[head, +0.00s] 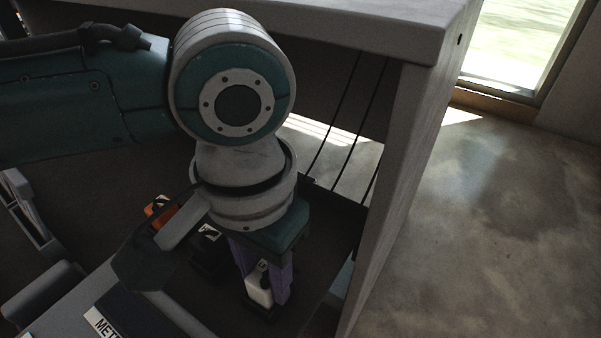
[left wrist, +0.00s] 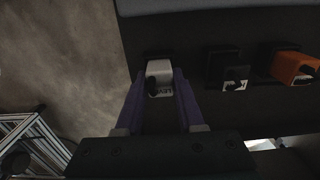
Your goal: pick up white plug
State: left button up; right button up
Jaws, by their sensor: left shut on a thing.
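The white plug (head: 260,287) stands in a black base on the dark shelf. It also shows in the left wrist view (left wrist: 159,70), with a dark mark on its face. My left gripper (head: 268,288) has its purple fingers on either side of the plug and is shut on it. In the left wrist view the two fingertips (left wrist: 162,82) meet the plug's sides. The plug looks close to or still in its base; I cannot tell whether it is raised. My right gripper is not in view.
A black plug (left wrist: 234,78) and an orange plug (left wrist: 295,68) sit in a row beside the white one. A grey side panel (head: 405,170) and top (head: 370,25) frame the shelf closely. Open concrete floor (head: 500,220) lies to the right.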

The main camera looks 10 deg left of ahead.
pick_arm(q)
grip_shut()
